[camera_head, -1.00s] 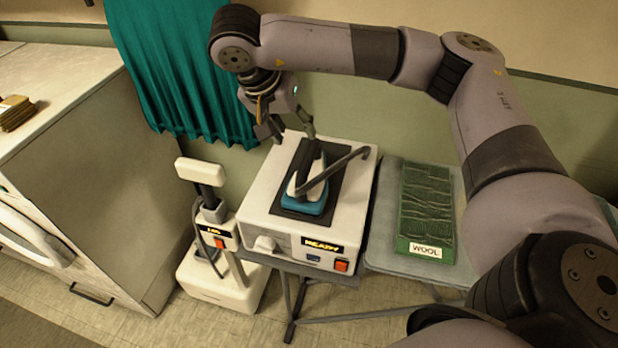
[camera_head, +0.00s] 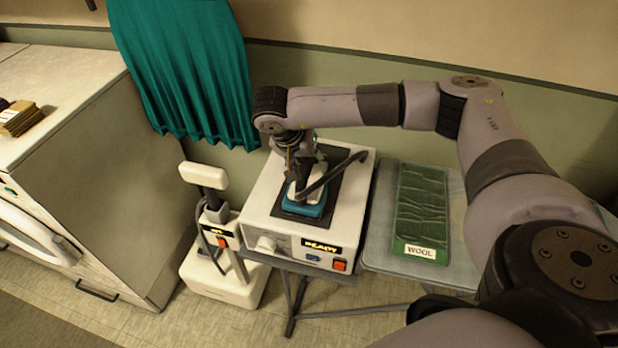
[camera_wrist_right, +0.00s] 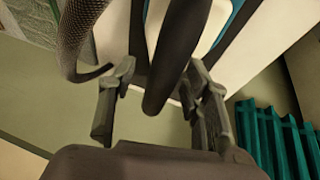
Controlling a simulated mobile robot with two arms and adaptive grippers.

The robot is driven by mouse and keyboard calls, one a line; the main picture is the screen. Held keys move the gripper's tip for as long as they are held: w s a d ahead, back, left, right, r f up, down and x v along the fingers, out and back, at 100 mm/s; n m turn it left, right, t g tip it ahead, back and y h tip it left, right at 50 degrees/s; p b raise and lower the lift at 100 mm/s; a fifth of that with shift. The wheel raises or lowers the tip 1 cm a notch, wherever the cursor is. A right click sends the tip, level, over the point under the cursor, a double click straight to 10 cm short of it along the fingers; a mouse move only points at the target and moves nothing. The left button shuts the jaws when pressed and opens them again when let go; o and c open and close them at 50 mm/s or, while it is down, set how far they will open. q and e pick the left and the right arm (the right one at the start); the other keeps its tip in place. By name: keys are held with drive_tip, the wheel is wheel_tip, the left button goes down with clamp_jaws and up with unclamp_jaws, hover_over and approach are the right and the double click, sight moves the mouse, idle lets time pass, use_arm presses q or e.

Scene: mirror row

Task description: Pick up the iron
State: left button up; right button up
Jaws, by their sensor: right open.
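The iron (camera_head: 304,206) stands on the dark pad on top of a white station box (camera_head: 262,218) whose display reads READY. Its teal lower part and white body show, with a dark cord beside it. My right gripper (camera_head: 303,172) is over the iron's far end and hides much of its handle in the head view. In the right wrist view the iron's dark handle (camera_wrist_right: 178,55) runs between the two fingers of my right gripper (camera_wrist_right: 158,108). The fingers are apart, with gaps to the handle. My left gripper is in neither view.
A green board labelled WOOL (camera_head: 421,210) lies on the ironing board (camera_head: 378,248) at right. A white upright appliance (camera_head: 205,268) stands on the floor at left, near a counter (camera_head: 90,105). A teal curtain (camera_head: 190,75) hangs behind.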

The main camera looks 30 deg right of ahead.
drive_tip(key=shift+c, duration=0.6)
clamp_jaws()
idle(0.4)
drive_tip(key=shift+w+r, duration=0.1)
drive_tip(key=shift+w, duration=0.05)
